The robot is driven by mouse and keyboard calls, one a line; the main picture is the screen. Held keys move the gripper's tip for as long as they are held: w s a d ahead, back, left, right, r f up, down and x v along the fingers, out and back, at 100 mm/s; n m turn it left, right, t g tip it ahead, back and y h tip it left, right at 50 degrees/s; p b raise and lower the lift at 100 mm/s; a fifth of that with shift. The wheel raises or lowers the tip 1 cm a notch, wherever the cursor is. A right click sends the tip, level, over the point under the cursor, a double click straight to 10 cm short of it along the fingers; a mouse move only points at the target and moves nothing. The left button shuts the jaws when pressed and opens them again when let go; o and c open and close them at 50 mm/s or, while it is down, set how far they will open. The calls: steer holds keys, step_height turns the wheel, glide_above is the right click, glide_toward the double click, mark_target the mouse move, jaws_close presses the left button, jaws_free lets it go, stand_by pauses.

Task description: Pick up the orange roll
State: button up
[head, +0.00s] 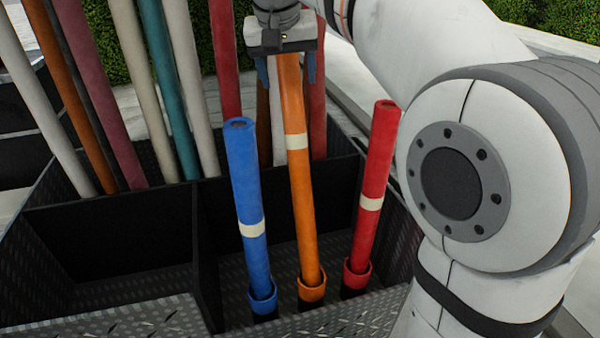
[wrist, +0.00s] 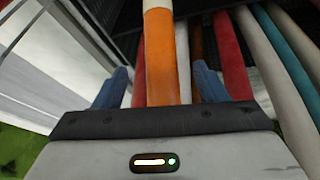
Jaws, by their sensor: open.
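The orange roll (head: 301,200) stands nearly upright in the front compartment, with a cream band around it and its foot in an orange ring holder (head: 312,288). My gripper (head: 287,78) is at its upper end, with one blue finger on each side of the roll. The jaws are open, with a gap on both sides. In the wrist view the orange roll (wrist: 167,60) runs between the two fingers of my gripper (wrist: 158,88). The roll's top end is hidden behind the gripper body.
A blue roll (head: 246,190) stands left of the orange roll and a red roll (head: 376,180) stands right, each in a ring holder. Several taller rolls stand in the back compartments. A dark divider (head: 205,250) borders an empty compartment (head: 110,270) at left.

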mark_target(291, 93)
steer(key=p+x, duration=0.1)
steer(key=x, duration=0.5)
steer(key=shift+w+f, duration=0.1)
steer(key=shift+w, duration=0.1)
steer(key=shift+c, duration=0.4)
jaws_close()
